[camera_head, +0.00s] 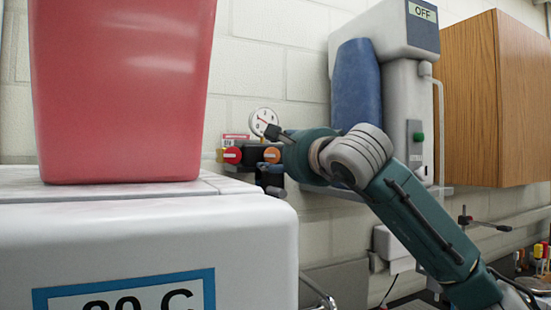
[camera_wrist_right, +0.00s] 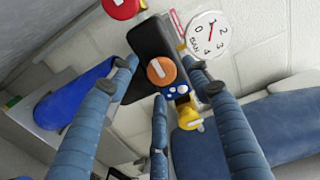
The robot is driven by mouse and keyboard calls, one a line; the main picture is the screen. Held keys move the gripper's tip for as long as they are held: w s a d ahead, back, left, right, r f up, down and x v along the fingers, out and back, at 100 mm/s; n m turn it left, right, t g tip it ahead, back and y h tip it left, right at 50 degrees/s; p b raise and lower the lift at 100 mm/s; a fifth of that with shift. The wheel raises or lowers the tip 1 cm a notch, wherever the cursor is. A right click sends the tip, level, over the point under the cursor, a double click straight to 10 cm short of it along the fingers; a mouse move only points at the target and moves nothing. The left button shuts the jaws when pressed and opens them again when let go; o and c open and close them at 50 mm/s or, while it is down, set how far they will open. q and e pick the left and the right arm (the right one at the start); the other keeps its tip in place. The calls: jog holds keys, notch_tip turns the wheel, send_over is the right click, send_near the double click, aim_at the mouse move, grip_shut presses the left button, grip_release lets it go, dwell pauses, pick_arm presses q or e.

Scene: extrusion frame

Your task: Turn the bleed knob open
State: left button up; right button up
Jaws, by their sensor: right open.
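A dark valve block on the wall carries a red knob (camera_head: 233,155), an orange knob (camera_head: 272,155) and a round white gauge (camera_head: 263,120). I cannot read a label saying which knob is the bleed knob. My right gripper (camera_head: 276,150) is at the block's right side, open. In the right wrist view, the orange knob (camera_wrist_right: 161,70), with a white mark, sits between the open fingertips (camera_wrist_right: 160,80); contact cannot be told. The red knob (camera_wrist_right: 120,6) is beyond them at the top, and a yellow knob (camera_wrist_right: 189,117) lies below the orange one. My left gripper is not in view.
A white box (camera_head: 150,235) with a large red container (camera_head: 120,90) on it fills the left foreground. A grey wall unit (camera_head: 405,90) with a blue cylinder (camera_head: 357,85) is right of the block. A wooden cabinet (camera_head: 500,100) is farther right.

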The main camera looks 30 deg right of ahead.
jog(key=s, duration=1.1)
jog(key=shift+a, duration=0.3)
jog(key=shift+f, duration=0.1)
